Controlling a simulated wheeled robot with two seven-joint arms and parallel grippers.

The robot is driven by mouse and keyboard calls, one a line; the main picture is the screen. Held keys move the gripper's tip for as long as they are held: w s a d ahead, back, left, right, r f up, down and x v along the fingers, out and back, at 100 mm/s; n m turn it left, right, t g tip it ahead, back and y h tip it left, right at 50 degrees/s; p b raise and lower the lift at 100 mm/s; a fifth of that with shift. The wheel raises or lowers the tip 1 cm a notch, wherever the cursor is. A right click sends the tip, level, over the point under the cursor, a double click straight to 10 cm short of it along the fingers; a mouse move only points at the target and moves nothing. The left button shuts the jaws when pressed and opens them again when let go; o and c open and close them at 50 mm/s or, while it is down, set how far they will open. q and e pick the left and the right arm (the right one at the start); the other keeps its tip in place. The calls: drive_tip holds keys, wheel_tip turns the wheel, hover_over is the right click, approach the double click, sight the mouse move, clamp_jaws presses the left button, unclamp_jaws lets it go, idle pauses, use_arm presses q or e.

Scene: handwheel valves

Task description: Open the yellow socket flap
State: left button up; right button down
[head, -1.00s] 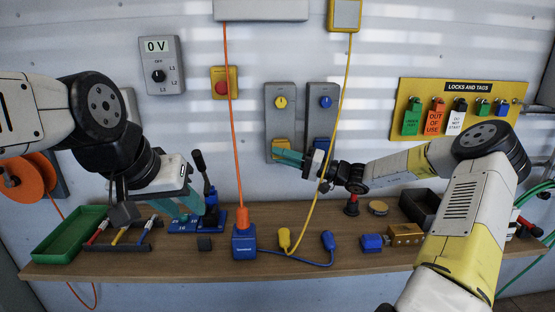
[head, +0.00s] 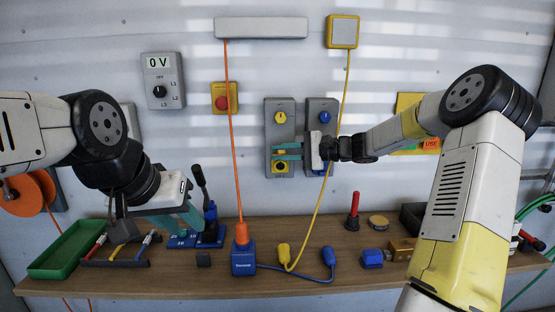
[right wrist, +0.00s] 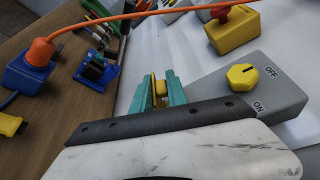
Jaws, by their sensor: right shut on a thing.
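The grey box with the yellow knob (head: 280,117) hangs on the wall. The yellow socket (head: 281,168) is low on it, with a dark opening showing. My right gripper (head: 275,149) is just above that opening, its teal fingers reaching in from the right. In the right wrist view, the fingers are shut on a thin yellow piece (right wrist: 159,90), which looks like the flap, standing out from the box. In the head view the fingers mostly hide the flap. My left gripper (head: 183,218) hangs over the bench at left, its fingers apart and empty.
A blue-knob box (head: 324,117) stands right beside the yellow one. Yellow (head: 283,252) and blue plugs (head: 329,257) lie on the bench (head: 210,283).

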drive_tip(key=r+m, duration=0.1)
drive_tip(key=w+m+g, duration=0.1)
drive_tip(key=shift+w+r+m+h, duration=0.25)
drive_tip(key=shift+r+m+h, duration=0.05)
drive_tip(key=shift+r+h, duration=0.1)
drive_tip(key=shift+w+r+m+g, duration=0.25)
drive_tip(key=shift+w+m+g, duration=0.4)
drive_tip(key=shift+m, duration=0.35)
drive_tip(key=c, duration=1.4)
unclamp_jaws()
drive_tip(key=shift+s+f, duration=0.15)
